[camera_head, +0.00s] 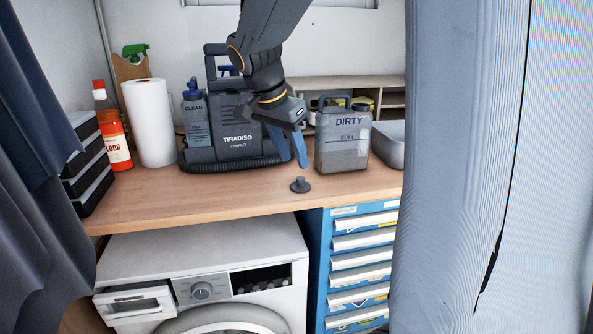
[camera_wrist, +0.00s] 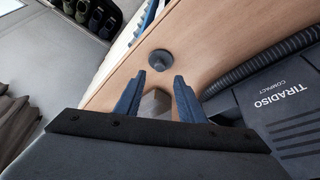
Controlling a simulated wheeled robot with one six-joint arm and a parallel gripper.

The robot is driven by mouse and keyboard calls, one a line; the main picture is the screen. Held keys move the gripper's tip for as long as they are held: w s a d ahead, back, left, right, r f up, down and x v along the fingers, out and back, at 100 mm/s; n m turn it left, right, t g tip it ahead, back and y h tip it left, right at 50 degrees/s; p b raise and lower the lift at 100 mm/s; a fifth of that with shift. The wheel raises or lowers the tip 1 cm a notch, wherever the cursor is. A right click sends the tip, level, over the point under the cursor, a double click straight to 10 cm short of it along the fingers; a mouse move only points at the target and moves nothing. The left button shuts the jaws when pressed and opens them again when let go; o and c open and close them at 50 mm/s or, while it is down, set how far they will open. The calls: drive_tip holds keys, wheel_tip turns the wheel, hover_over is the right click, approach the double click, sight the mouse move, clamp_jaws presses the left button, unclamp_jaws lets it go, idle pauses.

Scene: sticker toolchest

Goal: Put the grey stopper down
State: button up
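The grey stopper (camera_head: 300,185) stands on the wooden worktop near its front edge, with its wide flange down and its knob up. It also shows in the wrist view (camera_wrist: 160,60), just beyond the fingertips. My gripper (camera_head: 294,161) points down above and slightly left of the stopper. Its two blue fingers are spread, and in the wrist view (camera_wrist: 159,77) they hold nothing. A gap shows between the fingertips and the stopper. A grey-brown block shows between the finger bases; I cannot tell what it is.
The black TIRADISO machine (camera_head: 238,135) and its ribbed hose (camera_head: 232,165) stand left of the stopper. The DIRTY tank (camera_head: 343,140) stands behind it to the right, with a grey basin (camera_head: 389,150) beyond. The worktop (camera_head: 200,200) is clear at the front left.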

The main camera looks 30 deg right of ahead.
drive_tip(key=v, duration=0.5)
drive_tip(key=shift+a+r+b, duration=0.15)
drive_tip(key=shift+r+b, duration=0.25)
